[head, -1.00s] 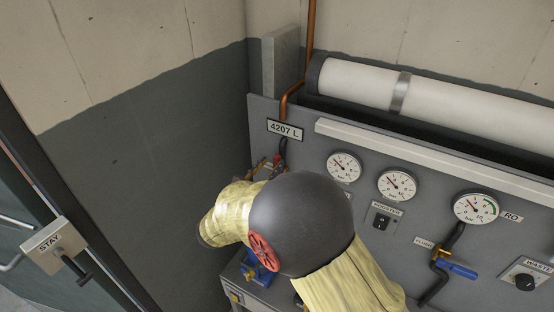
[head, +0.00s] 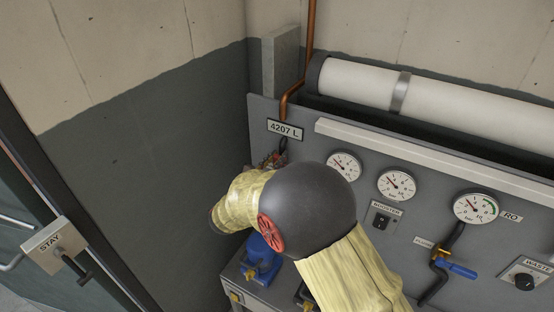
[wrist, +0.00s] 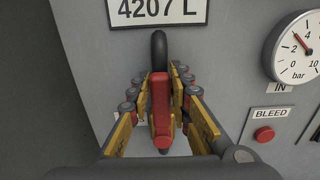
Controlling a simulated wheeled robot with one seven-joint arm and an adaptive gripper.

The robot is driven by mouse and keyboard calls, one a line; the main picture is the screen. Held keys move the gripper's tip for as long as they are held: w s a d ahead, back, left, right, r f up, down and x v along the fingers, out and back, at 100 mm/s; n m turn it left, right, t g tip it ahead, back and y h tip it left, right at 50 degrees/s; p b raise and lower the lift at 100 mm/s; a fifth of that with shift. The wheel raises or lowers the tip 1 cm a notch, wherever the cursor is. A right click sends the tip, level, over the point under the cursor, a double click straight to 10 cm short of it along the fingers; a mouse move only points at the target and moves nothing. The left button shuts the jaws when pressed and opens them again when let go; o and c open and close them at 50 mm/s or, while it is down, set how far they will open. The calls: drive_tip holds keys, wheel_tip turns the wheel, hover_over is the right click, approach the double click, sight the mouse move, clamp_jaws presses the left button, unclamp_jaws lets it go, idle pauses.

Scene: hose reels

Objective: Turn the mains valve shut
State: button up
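A red lever (wrist: 161,100) stands under the "4207 L" label on the grey panel in the wrist view, with a dark rounded part above it. No mains label is readable on it. My gripper (wrist: 162,108) has its yellow finger pads close along both sides of the lever and looks shut on it. In the head view my gripper (head: 267,160) reaches the panel's left end, just below the label. My forearm and wrist hide most of the lever and its mounting there.
Right of the lever are a pressure gauge (wrist: 298,50) and a red BLEED button (wrist: 264,134). A blue part (head: 262,262) sits below my wrist. A blue-handled valve (head: 458,269) is further right.

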clamp_jaws()
idle(0.4)
